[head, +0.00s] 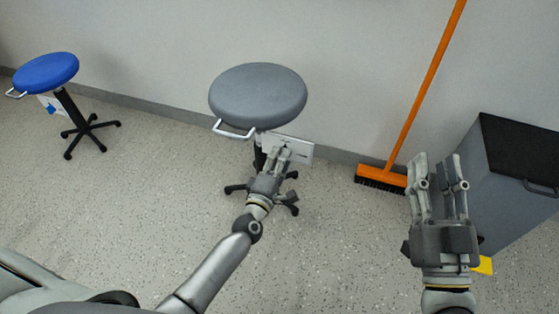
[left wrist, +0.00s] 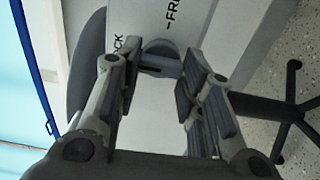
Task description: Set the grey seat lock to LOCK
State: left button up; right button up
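The grey stool seat (head: 258,95) has a white handle at its front left. A white label panel (head: 300,150) is under the seat, partly hidden by my left gripper (head: 278,155). In the left wrist view the panel (left wrist: 190,20) shows partly covered lettering, "OCK" on the left and "FR" on the right. A dark grey rotary knob (left wrist: 160,50) with a raised bar is on it. My left gripper (left wrist: 160,80) is open, its fingertips on either side of the knob; I cannot tell whether they touch it. My right gripper (head: 437,162) is open and empty.
A blue stool (head: 46,72) stands at the far left. An orange broom (head: 420,95) leans on the wall at right. A dark grey cabinet (head: 515,190) stands beside my right gripper. The speckled floor (head: 150,190) between the stools is clear.

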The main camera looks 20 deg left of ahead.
pick_arm(q)
jog(key=o, duration=0.5)
jog(key=shift+c, duration=0.2)
jog(key=shift+s, duration=0.1)
jog(key=s, duration=1.2)
jog(key=shift+a, duration=0.2)
